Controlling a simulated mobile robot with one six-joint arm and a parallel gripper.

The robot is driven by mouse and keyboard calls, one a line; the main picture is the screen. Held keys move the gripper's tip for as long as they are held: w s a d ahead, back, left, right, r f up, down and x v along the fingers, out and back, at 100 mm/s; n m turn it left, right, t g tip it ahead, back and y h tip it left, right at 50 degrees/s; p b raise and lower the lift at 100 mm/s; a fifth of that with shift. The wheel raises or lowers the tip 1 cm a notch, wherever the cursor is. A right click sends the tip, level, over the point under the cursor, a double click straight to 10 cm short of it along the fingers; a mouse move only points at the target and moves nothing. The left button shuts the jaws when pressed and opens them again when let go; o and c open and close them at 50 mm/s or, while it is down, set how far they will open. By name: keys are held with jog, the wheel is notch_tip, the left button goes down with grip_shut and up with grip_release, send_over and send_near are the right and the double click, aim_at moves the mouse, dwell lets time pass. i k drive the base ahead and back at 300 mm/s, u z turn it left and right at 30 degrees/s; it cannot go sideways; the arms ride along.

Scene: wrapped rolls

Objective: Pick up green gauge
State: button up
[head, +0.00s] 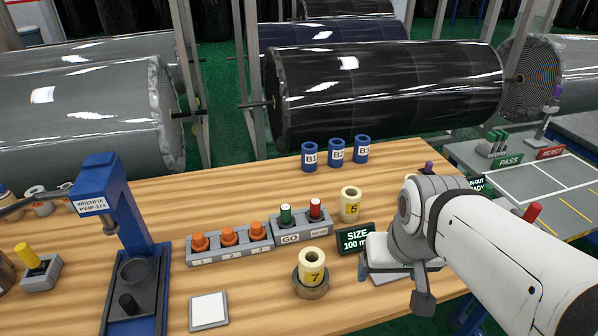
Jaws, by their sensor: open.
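The green gauge (286,214) stands upright in the left slot of a grey rack (290,238) labelled GO, with a white band near its top. A red gauge (316,209) stands beside it in the same rack. My gripper (393,284) is open, to the right of the rack and apart from it, beside the SIZE display (356,239). My arm's wrist partly hides the gripper, and nothing shows between its fingers.
Orange-topped pieces (228,236) stand in a rack adjoining on the left. Cream roll 7 (312,268) sits in a round holder in front; cream roll 5 (350,204) stands behind. Blue cylinders (336,151) line the back edge. A blue press (120,220) stands left. A white pad (209,310) lies in front.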

aim_at(285, 221)
jog(key=z, duration=1)
jog(key=k, duration=1.1)
jog(key=u, duration=1.35)
jog(key=i, duration=1)
jog(key=u, duration=0.1)
